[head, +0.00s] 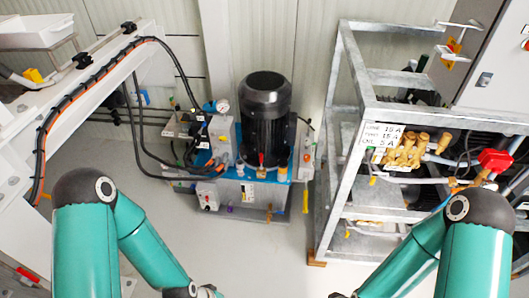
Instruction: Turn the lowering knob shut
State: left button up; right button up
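A hydraulic power unit with a black motor (265,110) stands against the back wall in the head view. A grey valve block (222,138) with a pressure gauge (222,106) and hoses is at its left side. Small fittings sit around it, including a small red one (261,158) in front of the motor. I cannot tell which small part is the lowering knob, or whether it is shut. My two teal arms come in from the lower left and lower right. Their wrists reach the bottom edge, well short of the unit, and both grippers are out of the picture.
A galvanised frame (345,130) with brass valves (407,150) and a red handle (495,160) stands at right, beside a grey cabinet (497,65). A white sloping beam (95,85) with cables is at left. The floor (265,255) before the unit is clear.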

aim_at(306, 156)
jog(key=u, duration=0.75)
jog(key=i, duration=1.9)
jog(key=u, duration=1.25)
jog(key=i, duration=0.2)
jog(key=z, duration=2.85)
